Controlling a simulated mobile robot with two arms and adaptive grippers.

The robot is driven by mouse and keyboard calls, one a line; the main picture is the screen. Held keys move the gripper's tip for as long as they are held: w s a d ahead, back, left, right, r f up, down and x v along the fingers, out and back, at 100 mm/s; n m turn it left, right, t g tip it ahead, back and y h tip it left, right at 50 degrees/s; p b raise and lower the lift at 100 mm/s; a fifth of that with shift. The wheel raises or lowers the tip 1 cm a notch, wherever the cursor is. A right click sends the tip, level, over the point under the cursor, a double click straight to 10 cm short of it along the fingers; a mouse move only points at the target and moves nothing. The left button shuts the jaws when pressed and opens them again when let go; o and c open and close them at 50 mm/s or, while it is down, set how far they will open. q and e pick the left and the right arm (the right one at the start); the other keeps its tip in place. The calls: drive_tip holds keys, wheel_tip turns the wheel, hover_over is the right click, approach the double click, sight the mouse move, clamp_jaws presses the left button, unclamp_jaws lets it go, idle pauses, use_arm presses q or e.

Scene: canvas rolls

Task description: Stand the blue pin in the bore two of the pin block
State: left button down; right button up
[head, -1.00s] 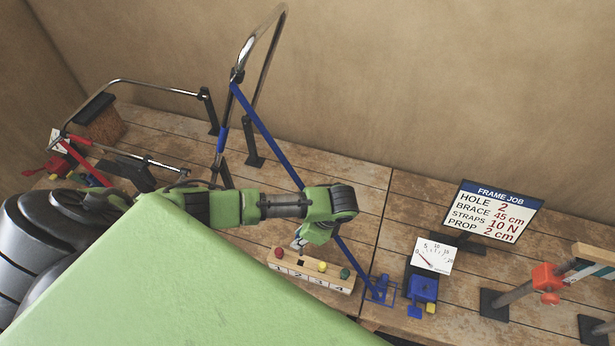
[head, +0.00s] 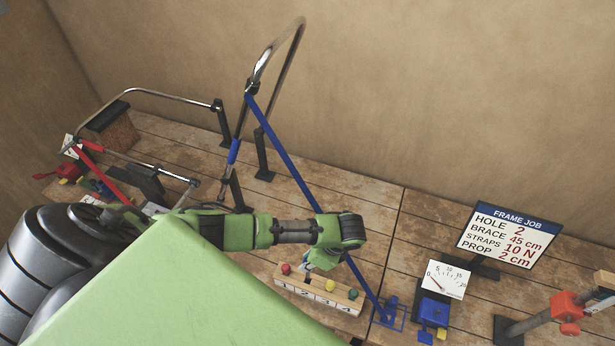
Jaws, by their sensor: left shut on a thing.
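The pin block (head: 316,298) is a pale wooden bar with numbered bores, lying on the bench below my left arm. A red-topped pin (head: 286,269) stands at its left end, and a yellow-topped pin (head: 330,286) and a green-topped pin (head: 353,295) stand to the right. My left gripper (head: 308,268) points down just above the block, between the red and yellow tops, over bore two. It is shut on the blue pin, which the fingers and wrist mostly hide. I cannot tell whether its tip is in the bore. My right gripper is out of view.
A long blue brace (head: 290,155) slopes behind my left wrist to a blue foot (head: 390,313). A dial (head: 444,280) and blue clamp (head: 433,311) stand right of the block. A red-handled frame part (head: 105,175) lies left.

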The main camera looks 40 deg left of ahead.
sight(307, 275)
use_arm(q)
drive_tip(key=shift+f, duration=0.55)
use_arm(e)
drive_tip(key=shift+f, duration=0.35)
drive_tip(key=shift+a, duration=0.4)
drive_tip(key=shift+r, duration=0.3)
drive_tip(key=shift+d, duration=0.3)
use_arm(q)
drive_tip(key=shift+p, duration=0.7)
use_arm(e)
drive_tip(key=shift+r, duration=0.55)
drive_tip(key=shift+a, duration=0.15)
use_arm(q)
drive_tip(key=shift+f+b, duration=3.5)
drive_tip(key=shift+f, duration=1.45)
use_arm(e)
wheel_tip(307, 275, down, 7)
use_arm(q)
drive_tip(key=c, duration=1.8)
unclamp_jaws()
drive_tip(key=shift+o, duration=0.2)
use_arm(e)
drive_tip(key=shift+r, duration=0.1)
